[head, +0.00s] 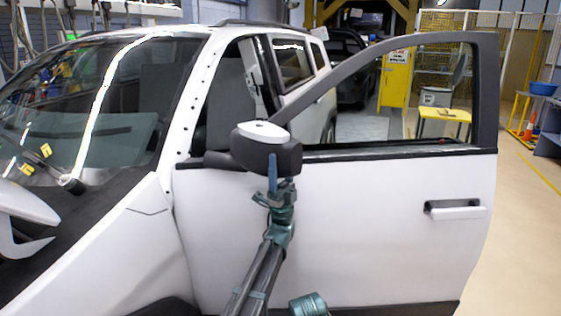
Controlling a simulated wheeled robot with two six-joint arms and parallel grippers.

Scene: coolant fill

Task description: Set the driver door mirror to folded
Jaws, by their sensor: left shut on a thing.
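The driver door mirror (268,150) has a dark housing with a white cap and sits at the front corner of the door window. It stands out from the white driver door (380,225), which is swung open. My left gripper (274,178) is at the underside of the mirror, shut on it, with a blue finger up against the dark housing. The far finger is mostly hidden. My left arm reaches up to it from the bottom of the view.
The car's windshield (90,100) and body are at the left. The door handle (455,209) is on the right of the door. Clear floor (525,240) lies to the right.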

